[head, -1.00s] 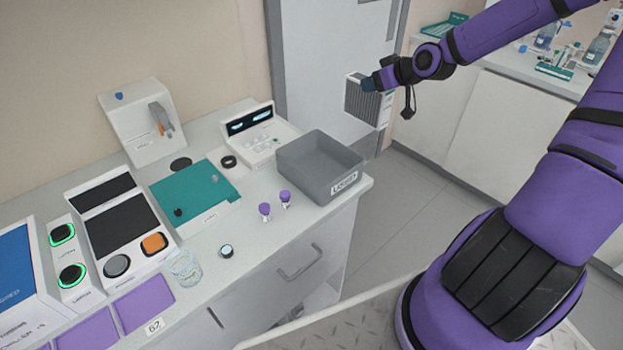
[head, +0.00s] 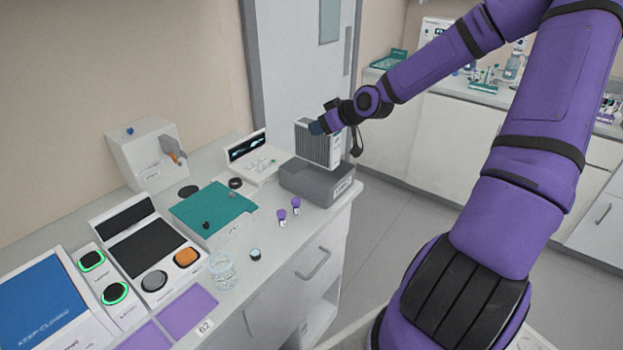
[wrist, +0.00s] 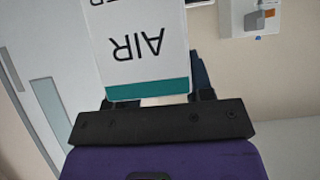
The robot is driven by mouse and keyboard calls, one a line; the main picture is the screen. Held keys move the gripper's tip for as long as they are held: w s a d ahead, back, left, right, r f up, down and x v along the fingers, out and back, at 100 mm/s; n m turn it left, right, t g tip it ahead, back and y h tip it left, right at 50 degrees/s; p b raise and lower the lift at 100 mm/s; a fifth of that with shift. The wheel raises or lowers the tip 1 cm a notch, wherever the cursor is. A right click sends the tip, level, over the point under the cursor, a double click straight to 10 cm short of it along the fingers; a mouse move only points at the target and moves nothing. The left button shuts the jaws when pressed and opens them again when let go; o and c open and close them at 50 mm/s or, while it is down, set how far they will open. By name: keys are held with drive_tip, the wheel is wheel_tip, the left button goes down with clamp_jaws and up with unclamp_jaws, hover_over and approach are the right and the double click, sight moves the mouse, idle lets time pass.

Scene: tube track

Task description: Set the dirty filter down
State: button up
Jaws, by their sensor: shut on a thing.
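The dirty filter (head: 318,146) is a white-framed block with grey pleats, held upright by my gripper (head: 322,127). In the wrist view the filter (wrist: 143,50) shows a white side with the word AIR and a teal band, between the fingers of my gripper (wrist: 152,99). In the head view the filter is over the back part of a grey bin (head: 316,184) with a label on its front. The filter's lower edge is close to the bin's rim; I cannot tell whether it is inside or touching.
The bin stands at the right end of the counter (head: 262,222). A glass beaker (head: 222,270) stands nearer the front. Open floor lies right of the counter.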

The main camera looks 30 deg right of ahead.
sight(321, 152)
wheel_tip(321, 152, down, 9)
drive_tip(key=shift+r, duration=0.1)
idle(0.4)
drive_tip(key=o, duration=1.3)
drive_tip(key=shift+c, duration=0.2)
